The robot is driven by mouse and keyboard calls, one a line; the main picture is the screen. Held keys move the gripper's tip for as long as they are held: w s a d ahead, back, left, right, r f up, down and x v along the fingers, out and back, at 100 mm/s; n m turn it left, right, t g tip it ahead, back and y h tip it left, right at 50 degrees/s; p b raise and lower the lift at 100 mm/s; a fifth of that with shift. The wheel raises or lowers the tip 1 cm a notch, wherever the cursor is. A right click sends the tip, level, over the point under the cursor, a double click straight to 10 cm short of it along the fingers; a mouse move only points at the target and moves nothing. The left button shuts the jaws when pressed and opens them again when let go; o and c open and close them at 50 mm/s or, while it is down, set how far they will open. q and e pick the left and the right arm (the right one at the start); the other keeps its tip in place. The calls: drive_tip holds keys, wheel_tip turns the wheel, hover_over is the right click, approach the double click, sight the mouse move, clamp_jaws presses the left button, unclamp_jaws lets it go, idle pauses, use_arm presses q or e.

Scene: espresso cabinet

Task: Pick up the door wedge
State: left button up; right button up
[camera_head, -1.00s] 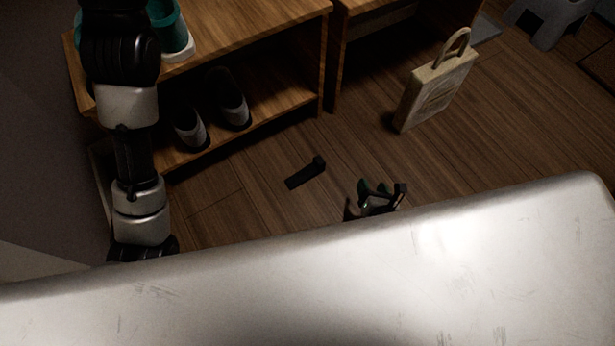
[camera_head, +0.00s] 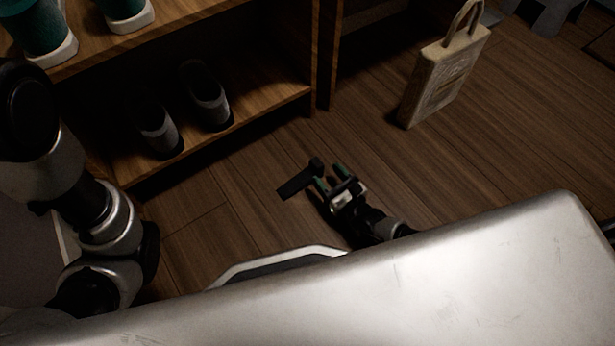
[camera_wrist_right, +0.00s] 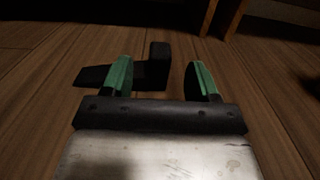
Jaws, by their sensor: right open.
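The black door wedge (camera_head: 297,182) lies on the wooden floor in front of the shoe shelf in the head view. Its raised end points up and right. My right gripper (camera_head: 331,178) is open beside the wedge's raised end. In the right wrist view the wedge (camera_wrist_right: 157,68) lies ahead, its raised end between the two green fingers of the open gripper (camera_wrist_right: 160,78) and its thin end past the left finger. I cannot tell whether a finger touches it. My left arm is at the left of the head view; its gripper is not in view.
A wooden shelf (camera_head: 260,105) with dark shoes (camera_head: 207,97) on its lower board stands behind the wedge. Teal and white shoes (camera_head: 125,12) are on top. A beige bag (camera_head: 445,75) stands at the right. Floor between bag and gripper is clear.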

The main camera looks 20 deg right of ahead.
sight(317, 162)
drive_tip(key=b+x, duration=0.3)
drive_tip(key=x, duration=0.2)
drive_tip(key=shift+w, duration=0.2)
drive_tip(key=shift+c, duration=0.2)
drive_tip(key=c, duration=1)
drive_tip(key=shift+r, duration=0.2)
